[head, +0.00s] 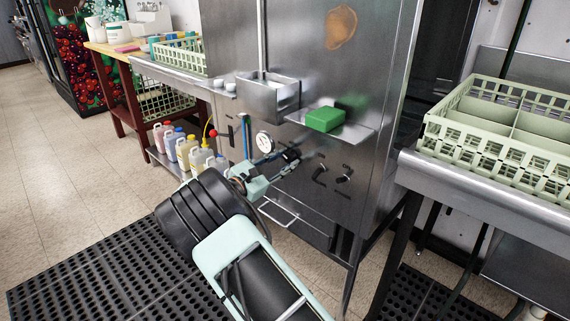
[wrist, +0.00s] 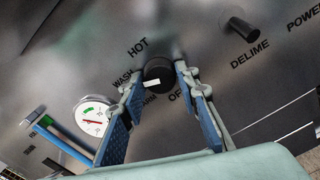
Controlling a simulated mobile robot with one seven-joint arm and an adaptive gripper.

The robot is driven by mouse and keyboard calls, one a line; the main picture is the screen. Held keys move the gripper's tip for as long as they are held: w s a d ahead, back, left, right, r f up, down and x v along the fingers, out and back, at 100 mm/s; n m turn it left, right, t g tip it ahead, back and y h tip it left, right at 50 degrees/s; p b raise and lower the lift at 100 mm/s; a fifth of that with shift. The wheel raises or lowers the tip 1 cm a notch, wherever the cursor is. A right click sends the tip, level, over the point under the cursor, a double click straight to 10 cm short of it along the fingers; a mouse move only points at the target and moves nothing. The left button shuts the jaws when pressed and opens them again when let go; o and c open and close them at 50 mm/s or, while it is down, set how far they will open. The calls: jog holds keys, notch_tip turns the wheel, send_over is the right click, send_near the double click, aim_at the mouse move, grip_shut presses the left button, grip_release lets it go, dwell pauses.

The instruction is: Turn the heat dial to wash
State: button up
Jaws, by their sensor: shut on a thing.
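The heat dial (wrist: 158,72) is a round black knob on the steel machine front, with HOT, WASH, WARM and OFF printed around it. Its white mark is at its lower-left side, between WASH and WARM; I cannot tell exactly which word it points at. My gripper (wrist: 160,83) has one blue-padded finger on each side of the dial and is shut on it. In the head view, my gripper (head: 284,160) reaches the machine front at the dial (head: 292,155), which is partly hidden by the fingers.
A black DELIME handle (wrist: 243,30) and the POWER label are to the right. A round gauge (wrist: 94,117) and a blue tube (wrist: 62,143) are to the left. A shelf with a green block (head: 325,119) juts out above. Bottles (head: 187,150) stand left.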

jog(key=shift+f+m, duration=0.1)
jog(key=shift+m, duration=0.5)
jog(key=o, duration=1.2)
jog(key=shift+c, duration=0.2)
jog(key=v, duration=1.2)
